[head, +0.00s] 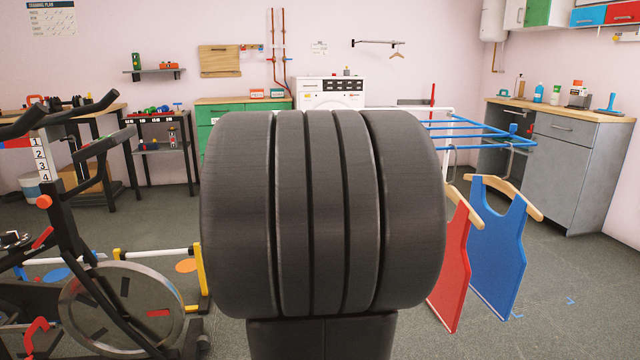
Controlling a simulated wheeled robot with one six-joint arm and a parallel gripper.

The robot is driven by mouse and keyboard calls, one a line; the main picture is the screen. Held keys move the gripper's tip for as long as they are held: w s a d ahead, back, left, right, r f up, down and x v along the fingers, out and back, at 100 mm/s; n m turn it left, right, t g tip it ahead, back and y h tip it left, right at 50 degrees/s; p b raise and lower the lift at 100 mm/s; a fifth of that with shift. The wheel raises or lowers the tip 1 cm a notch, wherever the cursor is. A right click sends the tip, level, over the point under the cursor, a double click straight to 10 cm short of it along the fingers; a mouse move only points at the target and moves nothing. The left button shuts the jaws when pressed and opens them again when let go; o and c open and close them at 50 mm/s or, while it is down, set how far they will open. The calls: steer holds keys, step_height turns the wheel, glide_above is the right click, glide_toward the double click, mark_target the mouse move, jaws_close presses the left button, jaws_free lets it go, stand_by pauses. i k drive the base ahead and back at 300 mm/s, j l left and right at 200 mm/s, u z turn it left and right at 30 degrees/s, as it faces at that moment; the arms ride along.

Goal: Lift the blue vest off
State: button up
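The blue vest (497,250) is at the right in the head view, tilted, with a wooden hanger (525,203) at its shoulders. The red vest (453,270) is just left of it, also with a wooden hanger (452,197), and overlaps it in the picture. A large dark ribbed round shape hides the red vest's left part. What bears the hangers does not show clearly. My gripper is not in view.
The dark ribbed shape (325,210) fills the middle; I cannot tell what it is. A drying rack with blue bars (470,135) stands behind the vests. A grey cabinet (567,168) is at right, an exercise bike (120,300) at left. Right foreground floor is mostly free.

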mark_target(496, 253)
steer(key=k+l+u, duration=0.1)
steer(key=l, duration=0.15)
steer(key=z, duration=1.15)
